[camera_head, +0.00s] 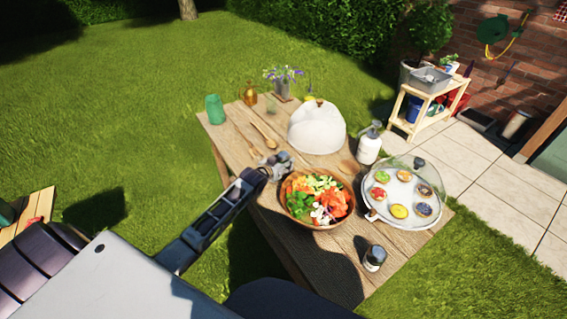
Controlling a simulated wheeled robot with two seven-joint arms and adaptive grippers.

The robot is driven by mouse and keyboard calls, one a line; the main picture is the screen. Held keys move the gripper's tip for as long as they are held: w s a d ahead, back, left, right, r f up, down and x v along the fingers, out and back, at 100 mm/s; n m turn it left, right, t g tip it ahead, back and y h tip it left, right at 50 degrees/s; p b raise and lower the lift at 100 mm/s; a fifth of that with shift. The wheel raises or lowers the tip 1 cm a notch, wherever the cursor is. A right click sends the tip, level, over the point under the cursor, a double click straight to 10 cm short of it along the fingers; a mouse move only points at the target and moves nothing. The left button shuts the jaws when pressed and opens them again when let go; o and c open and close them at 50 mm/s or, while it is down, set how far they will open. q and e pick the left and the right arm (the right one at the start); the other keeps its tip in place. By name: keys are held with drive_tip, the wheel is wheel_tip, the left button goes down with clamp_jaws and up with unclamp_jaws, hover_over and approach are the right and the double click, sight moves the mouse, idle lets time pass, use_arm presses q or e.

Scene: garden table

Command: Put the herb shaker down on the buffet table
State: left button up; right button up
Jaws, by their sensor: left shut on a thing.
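My left gripper (281,166) reaches in from the left over the wooden buffet table (345,268), just left of the salad bowl. It is shut on a small greyish thing, taken to be the herb shaker; the fingers hide most of it and its details are too small to read. I cannot tell whether it touches the table top. A small dark jar with a grey lid (374,258) stands upright near the table's front edge. My right gripper is not in view.
The salad bowl (331,221) is close right of my left gripper. A white dome (316,128), a white pump bottle (369,144) and a glass-covered pastry plate (404,194) stand around it. Wooden spoons (264,134) lie behind. Bare wood shows at the front and left edge.

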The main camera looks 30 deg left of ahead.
use_arm(q)
drive_tip(key=o, duration=1.1)
drive_tip(key=shift+f, duration=0.1)
drive_tip(key=shift+s+r, duration=0.2)
drive_tip(key=shift+v, duration=5.75)
